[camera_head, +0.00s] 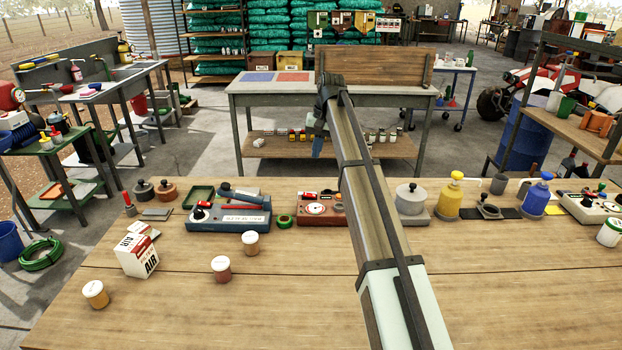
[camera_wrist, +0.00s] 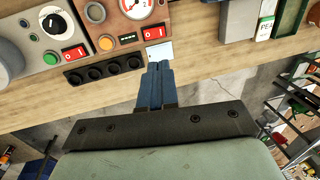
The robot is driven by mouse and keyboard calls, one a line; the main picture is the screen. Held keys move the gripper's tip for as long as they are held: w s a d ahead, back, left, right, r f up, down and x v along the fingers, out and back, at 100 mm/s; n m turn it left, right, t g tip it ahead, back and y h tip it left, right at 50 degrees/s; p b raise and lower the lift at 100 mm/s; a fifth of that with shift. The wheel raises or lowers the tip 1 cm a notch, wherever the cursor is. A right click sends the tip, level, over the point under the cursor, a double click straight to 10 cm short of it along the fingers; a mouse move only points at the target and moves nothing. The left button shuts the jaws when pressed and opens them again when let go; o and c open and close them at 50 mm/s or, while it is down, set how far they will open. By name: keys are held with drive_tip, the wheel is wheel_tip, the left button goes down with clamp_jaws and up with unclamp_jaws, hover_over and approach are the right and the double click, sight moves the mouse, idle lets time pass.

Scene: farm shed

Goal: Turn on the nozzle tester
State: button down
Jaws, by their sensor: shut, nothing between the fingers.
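The frames show no name for the nozzle tester, so I cannot tell for certain which device it is. A red-brown box with a round gauge (camera_wrist: 137,10) is at the top of the wrist view, with a red rocker switch (camera_wrist: 154,33) and an orange button. A red-brown device with a dial (camera_head: 314,210) is on the front bench in the head view. My gripper (camera_wrist: 158,66) is shut and empty. Its blue fingertips appear just below a small white plate (camera_wrist: 160,51), near the red-brown box. In the head view, my gripper (camera_head: 318,146) points down beyond the front bench.
A cream box with a dial (camera_wrist: 52,28) and red switch stands left of the red-brown box. A blue device (camera_head: 228,216), a yellow bottle (camera_head: 449,198) and a blue bottle (camera_head: 534,196) stand on the front bench. My arm hides part of that bench. Its near right is clear.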

sight(311, 195)
drive_tip(key=a+f, duration=0.1)
drive_tip(key=f, duration=0.3)
drive_tip(key=a+f, duration=0.1)
drive_tip(key=f, duration=0.8)
drive_tip(key=shift+a+f, duration=0.4)
drive_tip(key=shift+s+a+f, duration=0.1)
drive_tip(key=shift+a+f, duration=0.05)
drive_tip(key=shift+f, duration=0.15)
drive_tip(key=shift+f, duration=0.1)
drive_tip(key=shift+d, duration=0.95)
